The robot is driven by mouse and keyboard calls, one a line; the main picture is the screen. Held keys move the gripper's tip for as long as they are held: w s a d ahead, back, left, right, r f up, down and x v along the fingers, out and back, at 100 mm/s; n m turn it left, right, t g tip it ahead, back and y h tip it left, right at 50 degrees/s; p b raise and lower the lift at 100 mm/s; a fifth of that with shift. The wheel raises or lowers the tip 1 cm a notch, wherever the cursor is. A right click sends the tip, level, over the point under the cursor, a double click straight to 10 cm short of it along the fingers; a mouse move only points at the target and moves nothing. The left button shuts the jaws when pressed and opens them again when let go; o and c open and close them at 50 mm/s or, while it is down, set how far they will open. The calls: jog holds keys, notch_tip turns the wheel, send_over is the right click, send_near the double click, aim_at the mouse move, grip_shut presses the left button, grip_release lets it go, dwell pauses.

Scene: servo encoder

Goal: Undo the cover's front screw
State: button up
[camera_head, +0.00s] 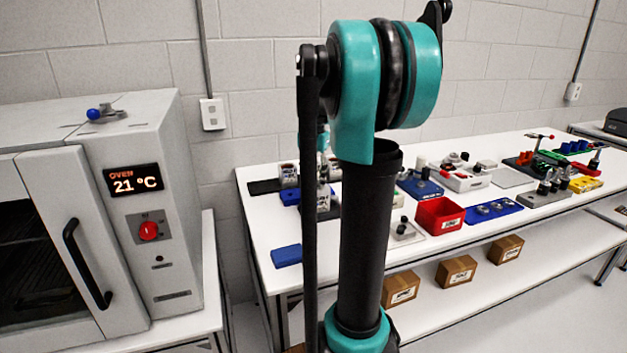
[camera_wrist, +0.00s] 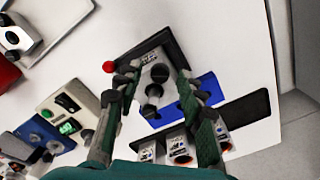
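In the wrist view my gripper (camera_wrist: 158,88) is open, its two fingers spread on either side of a unit on a dark base plate (camera_wrist: 136,62). Between the fingers is a black knob-ended part (camera_wrist: 153,91) on that unit. I see no contact and nothing held. I cannot tell which part is the cover, and the front screw is too small or hidden to make out. In the head view my arm stands in front of that part of the bench and hides my gripper. Small white-and-dark units (camera_head: 289,175) show just left of the arm.
A red bin (camera_head: 440,216) and a blue tray (camera_head: 508,207) stand right of the arm on the white bench. A blue block (camera_head: 287,255) lies near its front edge. A blue mat (camera_wrist: 207,90) and black mat (camera_wrist: 248,109) lie near the fingers. An oven (camera_head: 150,200) stands left.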

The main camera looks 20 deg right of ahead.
aim_at(314, 185)
notch_tip(314, 185, up, 12)
dwell(0.7)
jog(key=shift+s, duration=0.15)
